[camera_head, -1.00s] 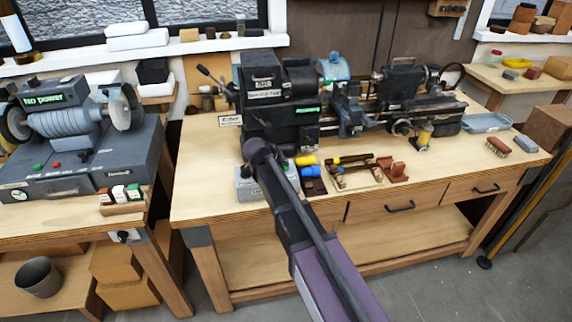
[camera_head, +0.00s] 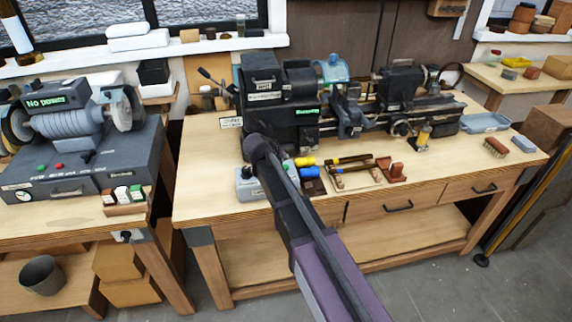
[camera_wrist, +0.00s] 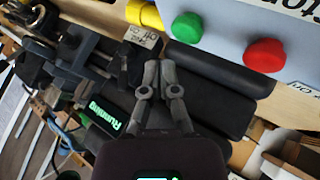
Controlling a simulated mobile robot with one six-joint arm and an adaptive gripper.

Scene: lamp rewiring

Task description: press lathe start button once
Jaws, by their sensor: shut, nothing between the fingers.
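The lathe (camera_head: 282,98) stands on the middle bench, with a lit green display reading "Running" (camera_head: 306,111); that display also shows in the wrist view (camera_wrist: 104,116). A grey control box (camera_head: 247,190) sits in front of the lathe, partly hidden by my arm. In the wrist view the box carries a green button (camera_wrist: 188,27) and a red button (camera_wrist: 265,54). My gripper (camera_wrist: 160,66) is shut and empty, its fingertips together and apart from the green button in the picture. In the head view my own arm hides the fingers.
A grinder (camera_head: 65,120) reading "No power" stands on the left bench. Yellow- and blue-handled tools, wooden holders and a brush (camera_head: 496,147) lie on the lathe bench. A blue-grey tray (camera_head: 485,122) is at right.

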